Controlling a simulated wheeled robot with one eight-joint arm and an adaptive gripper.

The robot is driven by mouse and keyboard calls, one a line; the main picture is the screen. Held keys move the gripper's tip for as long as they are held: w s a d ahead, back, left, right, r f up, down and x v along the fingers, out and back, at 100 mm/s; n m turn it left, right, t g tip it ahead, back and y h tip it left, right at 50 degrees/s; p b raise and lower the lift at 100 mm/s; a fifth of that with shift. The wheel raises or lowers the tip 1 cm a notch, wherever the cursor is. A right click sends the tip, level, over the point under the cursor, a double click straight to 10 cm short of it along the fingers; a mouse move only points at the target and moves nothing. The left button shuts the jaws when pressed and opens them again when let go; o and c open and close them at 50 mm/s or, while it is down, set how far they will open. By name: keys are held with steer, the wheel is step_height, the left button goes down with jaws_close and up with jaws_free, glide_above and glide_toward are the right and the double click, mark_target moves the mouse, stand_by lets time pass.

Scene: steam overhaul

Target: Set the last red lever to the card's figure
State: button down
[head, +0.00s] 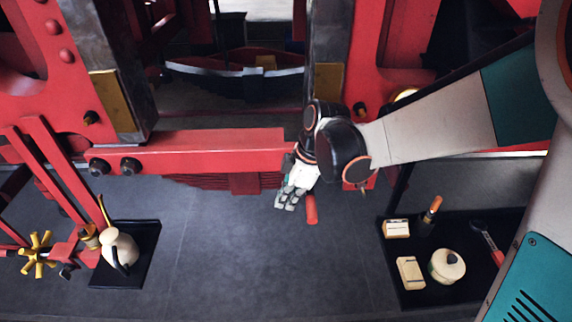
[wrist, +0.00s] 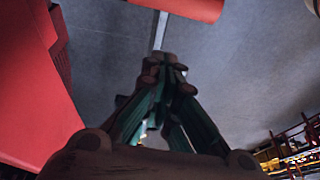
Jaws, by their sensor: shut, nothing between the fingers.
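My gripper (head: 289,198) is shut and empty, in front of the right end of the red beam. A short red lever handle (head: 311,208) hangs just right of the fingertips in the head view. In the wrist view the closed fingertips of my gripper (wrist: 165,62) point toward a grey rod (wrist: 159,30), with a red handle-like bar (wrist: 190,6) above it. I cannot tell whether they touch the rod. The lever's upper part is hidden behind my gripper and wrist in the head view. No card with a readable figure shows.
The red beam (head: 215,152) runs left of my wrist. A black tray (head: 465,290) at right holds pale boxes (head: 396,229), a round pot (head: 447,266) and tools. A black mat (head: 148,240) at left carries an oil can (head: 120,249). The grey floor between them is clear.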

steer(key=d+f, duration=0.2)
steer(key=d, duration=0.1)
steer(key=shift+s+f, duration=0.1)
stand_by(0.5)
steer(key=shift+s+d, duration=0.15)
steer(key=shift+d, duration=0.55)
steer(key=shift+a, duration=0.1)
